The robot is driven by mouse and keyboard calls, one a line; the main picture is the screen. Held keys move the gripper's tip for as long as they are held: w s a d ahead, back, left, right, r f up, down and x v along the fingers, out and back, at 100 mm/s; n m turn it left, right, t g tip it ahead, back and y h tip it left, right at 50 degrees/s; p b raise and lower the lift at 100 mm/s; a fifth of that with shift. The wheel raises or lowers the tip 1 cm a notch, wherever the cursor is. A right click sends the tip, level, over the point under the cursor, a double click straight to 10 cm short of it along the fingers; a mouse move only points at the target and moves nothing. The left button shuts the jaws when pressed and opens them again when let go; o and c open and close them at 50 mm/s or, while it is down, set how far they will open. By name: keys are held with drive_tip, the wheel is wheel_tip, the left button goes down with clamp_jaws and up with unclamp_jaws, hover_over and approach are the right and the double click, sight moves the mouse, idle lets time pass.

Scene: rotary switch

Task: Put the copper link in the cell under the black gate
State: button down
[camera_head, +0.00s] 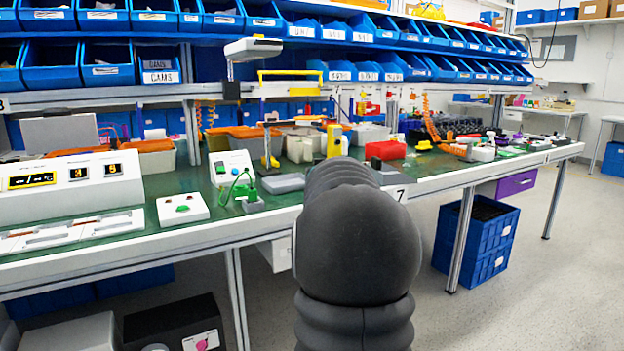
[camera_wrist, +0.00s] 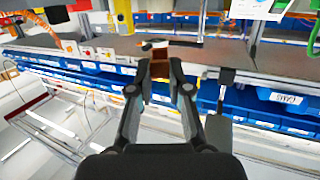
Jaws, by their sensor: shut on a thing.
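My gripper (camera_wrist: 160,72) shows in the wrist view, its two dark fingers shut on a small copper-brown piece, the copper link (camera_wrist: 160,63). The link is held between the fingertips, with a bench edge and blue bins behind it. In the head view my dark arm hides the gripper and the link. A low white tray (camera_head: 128,226) with several flat cells lies at the left front of the green bench. I cannot make out a black gate or the cell under it in either view.
A white console (camera_head: 70,203) with display windows stands behind the tray. A white box with a green button (camera_head: 182,208) and a small device with a green cable (camera_head: 231,168) stand to its right. Blue bins (camera_head: 107,65) line the shelves above. Open floor (camera_head: 540,290) lies at the right.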

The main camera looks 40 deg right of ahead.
sight(284, 206)
drive_tip(key=w+f+b, duration=0.1)
drive_tip(key=w+a+f+b, duration=0.1)
drive_tip(key=w, duration=0.1)
drive_tip(key=w+a+f+b, duration=0.1)
drive_tip(key=w+b, duration=0.1)
drive_tip(key=shift+w+a+f, duration=0.25)
drive_tip(key=shift+f, duration=0.05)
drive_tip(key=shift+w+a+f+p, duration=0.2)
drive_tip(key=shift+w+f, duration=0.1)
drive_tip(key=shift+w, duration=0.15)
drive_tip(key=shift+w+a+f+p, duration=0.15)
drive_tip(key=shift+w+f, duration=0.1)
drive_tip(key=shift+w, duration=0.15)
drive_tip(key=shift+w+a+f+p, duration=0.2)
drive_tip(key=shift+w+f+p, duration=0.05)
drive_tip(key=shift+w, duration=0.2)
drive_tip(key=shift+w+a+f+p, duration=0.2)
drive_tip(key=shift+w+f+p, duration=0.05)
drive_tip(key=shift+w, duration=0.2)
wheel_tip(284, 206, down, 3)
drive_tip(key=shift+w+f, duration=0.1)
drive_tip(key=shift+w, duration=0.05)
drive_tip(key=shift+f+b, duration=0.3)
drive_tip(key=shift+f, duration=0.1)
drive_tip(key=shift+f, duration=0.25)
drive_tip(key=c, duration=1.1)
unclamp_jaws()
